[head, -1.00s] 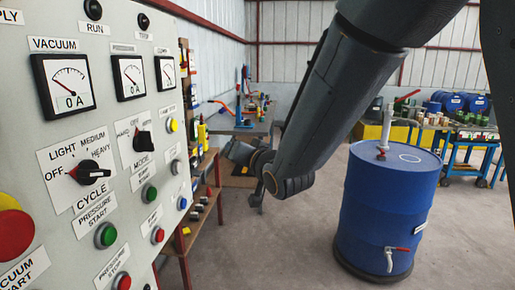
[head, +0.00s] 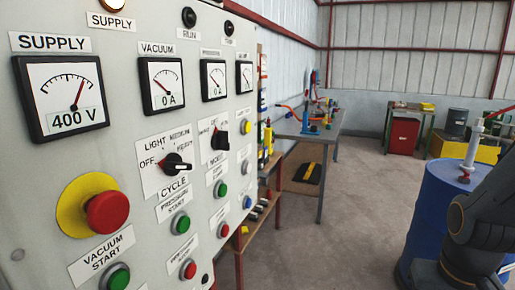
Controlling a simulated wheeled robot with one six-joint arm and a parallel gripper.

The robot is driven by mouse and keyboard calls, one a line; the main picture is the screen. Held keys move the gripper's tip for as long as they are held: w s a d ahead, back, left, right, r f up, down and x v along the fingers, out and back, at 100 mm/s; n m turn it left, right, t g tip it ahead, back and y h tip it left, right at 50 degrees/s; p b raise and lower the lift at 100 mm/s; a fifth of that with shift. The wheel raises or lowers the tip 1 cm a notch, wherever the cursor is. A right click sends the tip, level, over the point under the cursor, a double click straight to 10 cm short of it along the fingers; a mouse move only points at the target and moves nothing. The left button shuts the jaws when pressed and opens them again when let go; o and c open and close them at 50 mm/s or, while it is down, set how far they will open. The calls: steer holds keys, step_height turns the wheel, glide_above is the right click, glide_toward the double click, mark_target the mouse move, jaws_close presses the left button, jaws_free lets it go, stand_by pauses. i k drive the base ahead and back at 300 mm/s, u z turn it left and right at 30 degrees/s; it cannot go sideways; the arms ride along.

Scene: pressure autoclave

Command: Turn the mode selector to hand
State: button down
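The mode selector (head: 220,137) is a small black knob on a white label plate, on the grey control panel (head: 30,185) at left. Its plate is seen at a steep angle and the lettering is too small to read surely. The knob's handle looks roughly upright; I cannot tell its exact setting. Nothing touches it. Part of my arm shows at the lower right, well apart from the panel, in front of the blue drum. My gripper's fingers are not in view.
The larger cycle selector (head: 177,164) sits left of the mode knob. A red emergency button (head: 107,213), green button (head: 181,224) and meters (head: 62,94) surround it. A blue drum (head: 433,197) stands right. A workbench (head: 325,122) stands behind. Open floor lies between panel and drum.

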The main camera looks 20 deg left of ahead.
mark_target(220, 139)
steer(key=u, duration=3.05)
steer(key=k, duration=0.4)
steer(key=z, duration=0.85)
